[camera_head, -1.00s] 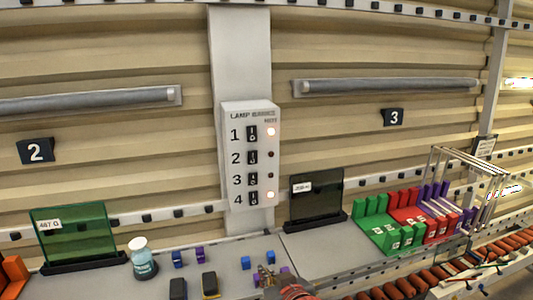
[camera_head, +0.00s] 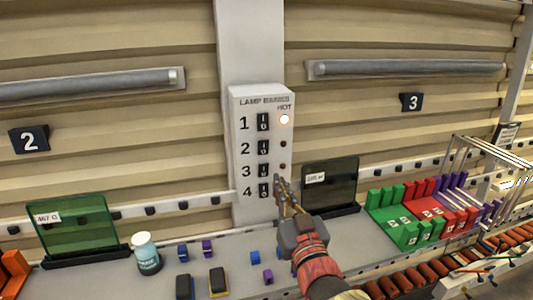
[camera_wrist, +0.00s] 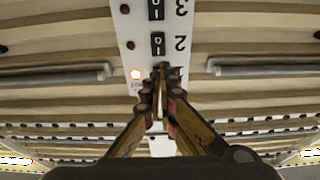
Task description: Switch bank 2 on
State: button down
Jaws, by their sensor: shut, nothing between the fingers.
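The white lamp banks panel (camera_head: 237,160) is on the grey post, with switches numbered 1 to 4. The bank 2 switch (camera_head: 263,147) is a black rocker, and the small lamp to its right (camera_head: 283,143) is dark. Lamp 1 glows; lamp 3 is dark; lamp 4 is hidden behind my gripper. My gripper (camera_head: 282,182) is shut and empty, its tips in front of the panel's lower right. In the wrist view the panel is upside down. The bank 2 switch (camera_wrist: 158,44) shows just beyond my fingertips (camera_wrist: 160,70), which cover switch 1. I cannot tell whether they touch the panel.
Below the panel is a grey shelf (camera_head: 222,251) with a green screen (camera_head: 75,226), a dark screen (camera_head: 343,185), a white-capped jar (camera_head: 147,252) and small blocks. Coloured bins (camera_head: 410,220) stand at right. Tube lamps (camera_head: 400,68) flank the post.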

aim_at(263, 144)
jog(key=p+x, duration=0.2)
jog(key=x, duration=1.2)
